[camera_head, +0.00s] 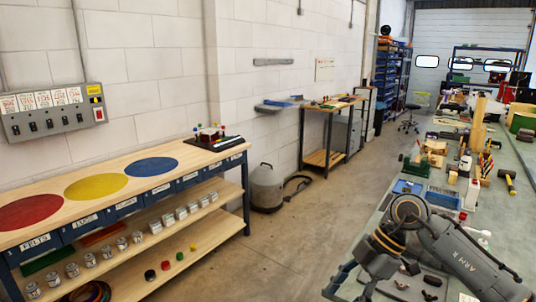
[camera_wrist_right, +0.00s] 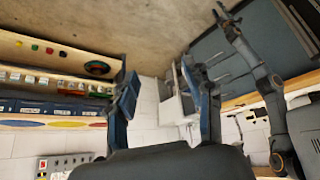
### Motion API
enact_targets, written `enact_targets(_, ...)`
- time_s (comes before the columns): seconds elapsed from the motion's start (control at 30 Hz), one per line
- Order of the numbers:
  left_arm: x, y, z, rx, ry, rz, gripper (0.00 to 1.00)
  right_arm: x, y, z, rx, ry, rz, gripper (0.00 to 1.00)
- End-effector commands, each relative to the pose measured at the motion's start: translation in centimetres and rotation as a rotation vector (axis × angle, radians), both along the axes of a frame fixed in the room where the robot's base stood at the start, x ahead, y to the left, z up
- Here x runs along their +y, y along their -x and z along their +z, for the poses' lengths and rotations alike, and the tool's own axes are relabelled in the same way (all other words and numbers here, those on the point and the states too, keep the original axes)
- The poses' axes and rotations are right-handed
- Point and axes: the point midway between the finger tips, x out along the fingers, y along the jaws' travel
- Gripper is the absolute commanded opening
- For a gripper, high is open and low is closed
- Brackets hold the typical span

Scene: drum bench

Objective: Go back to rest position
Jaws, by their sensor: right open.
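My right gripper shows in the right wrist view (camera_wrist_right: 165,95). Its two blue-padded fingers stand wide apart, with nothing between them. That view is upside down, with the floor at the top. In the head view my right arm (camera_head: 460,262), marked ARM R, reaches in from the lower right over the grey-green bench (camera_head: 525,235). Its gripper cannot be made out there. My left arm and gripper do not show in the head view.
A wooden bench (camera_head: 205,160) with red (camera_head: 30,211), yellow (camera_head: 96,186) and blue (camera_head: 151,167) discs stands at the left. Jars (camera_head: 181,213) line its shelf. A grey canister (camera_head: 266,187) stands by the wall. Open concrete floor (camera_head: 300,235) lies between the benches.

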Motion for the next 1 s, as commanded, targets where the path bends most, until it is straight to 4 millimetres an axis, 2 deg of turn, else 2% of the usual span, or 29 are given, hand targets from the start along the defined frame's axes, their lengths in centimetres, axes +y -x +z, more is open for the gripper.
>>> enact_targets(0.03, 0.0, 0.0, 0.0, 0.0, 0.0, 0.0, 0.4, 1.6, -0.1, -1.0, 0.012, -0.094, 0.02, 0.52)
enact_targets(0.17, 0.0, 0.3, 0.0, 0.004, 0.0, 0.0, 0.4, 5.5, -0.9, -2.7, 0.003, -0.385, 0.034, 0.52)
enact_targets(0.27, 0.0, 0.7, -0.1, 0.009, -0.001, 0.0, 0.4, 8.2, -2.7, -4.6, -0.039, -0.663, -0.045, 0.52)
enact_targets(0.3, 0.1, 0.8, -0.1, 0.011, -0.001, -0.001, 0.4, 8.8, -3.8, -5.7, -0.069, -0.774, -0.114, 0.52)
enact_targets(0.37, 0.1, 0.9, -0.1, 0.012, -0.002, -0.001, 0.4, 8.8, -5.7, -8.0, -0.126, -0.908, -0.257, 0.52)
enact_targets(0.47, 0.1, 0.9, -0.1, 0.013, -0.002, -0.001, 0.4, 6.7, -8.3, -14.2, -0.227, -1.013, -0.56, 0.52)
enact_targets(0.5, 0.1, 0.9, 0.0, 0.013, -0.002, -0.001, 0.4, 5.5, -8.8, -17.0, -0.259, -1.01, -0.674, 0.52)
enact_targets(0.57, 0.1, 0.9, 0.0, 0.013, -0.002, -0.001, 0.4, 3.7, -8.8, -21.1, -0.292, -0.981, -0.824, 0.52)
enact_targets(0.6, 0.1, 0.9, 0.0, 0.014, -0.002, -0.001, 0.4, 2.5, -8.5, -23.9, -0.307, -0.948, -0.915, 0.52)
enact_targets(0.67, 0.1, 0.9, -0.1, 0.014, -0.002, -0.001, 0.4, 0.8, -7.4, -28.1, -0.319, -0.882, -1.036, 0.52)
enact_targets(0.7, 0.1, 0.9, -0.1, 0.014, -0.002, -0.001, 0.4, -0.3, -6.4, -30.8, -0.32, -0.832, -1.109, 0.52)
enact_targets(0.77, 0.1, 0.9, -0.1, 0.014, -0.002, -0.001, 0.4, -1.8, -4.6, -34.7, -0.316, -0.751, -1.205, 0.52)
enact_targets(0.8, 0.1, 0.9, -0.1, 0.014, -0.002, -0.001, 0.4, -2.7, -3.1, -37.3, -0.308, -0.692, -1.262, 0.52)
enact_targets(0.87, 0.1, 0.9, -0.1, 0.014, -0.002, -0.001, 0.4, -4.0, -0.6, -40.9, -0.29, -0.602, -1.339, 0.52)
enact_targets(0.9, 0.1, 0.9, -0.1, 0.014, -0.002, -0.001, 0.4, -4.8, 1.3, -43.2, -0.274, -0.537, -1.384, 0.52)
enact_targets(0.97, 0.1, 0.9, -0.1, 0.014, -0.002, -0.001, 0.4, -5.8, 4.4, -46.5, -0.246, -0.442, -1.442, 0.52)
enact_targets(1.0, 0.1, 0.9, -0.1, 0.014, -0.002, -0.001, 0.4, -6.4, 6.6, -48.6, -0.223, -0.376, -1.476, 0.52)
